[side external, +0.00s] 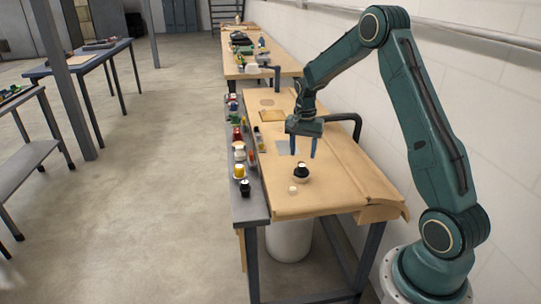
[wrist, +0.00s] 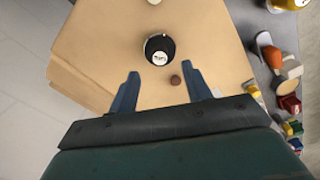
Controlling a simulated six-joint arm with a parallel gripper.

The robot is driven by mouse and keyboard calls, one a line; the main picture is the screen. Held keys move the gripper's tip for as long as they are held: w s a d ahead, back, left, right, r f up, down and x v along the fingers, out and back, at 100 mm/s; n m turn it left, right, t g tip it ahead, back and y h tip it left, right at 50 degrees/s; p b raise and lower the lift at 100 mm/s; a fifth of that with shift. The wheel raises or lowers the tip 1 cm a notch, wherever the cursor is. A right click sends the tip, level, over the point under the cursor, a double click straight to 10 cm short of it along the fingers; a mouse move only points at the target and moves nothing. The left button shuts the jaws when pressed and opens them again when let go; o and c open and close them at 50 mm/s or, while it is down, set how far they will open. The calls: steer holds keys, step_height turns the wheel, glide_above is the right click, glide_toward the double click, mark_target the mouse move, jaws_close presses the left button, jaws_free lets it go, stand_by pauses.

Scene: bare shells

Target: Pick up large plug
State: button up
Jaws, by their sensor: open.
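A round black piece with white parts (side external: 301,170) stands on the brown-covered table; it is likely the large plug, though its label is too small to read. In the wrist view it is a dark round body with a white, marked face (wrist: 159,58), ahead of and between the finger lines. My gripper (side external: 303,154) is open and empty, pointing down above and close to this piece, apart from it. Its two blue fingers also show in the wrist view (wrist: 162,72). A small brown disc (wrist: 175,80) lies between the fingertips on the table.
A small white piece (side external: 292,189) stands nearer the table's front edge. A grey side shelf (side external: 255,207) holds several coloured parts, including a yellow one (side external: 239,170) and a black one (side external: 244,187). A wall runs along the right. The surface around the black piece is mostly clear.

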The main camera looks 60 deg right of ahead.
mark_target(302, 165)
steer(key=shift+a+f, duration=0.1)
steer(key=shift+f, duration=2.5)
jaws_close()
steer(key=shift+r, duration=0.1)
step_height(302, 165, up, 20)
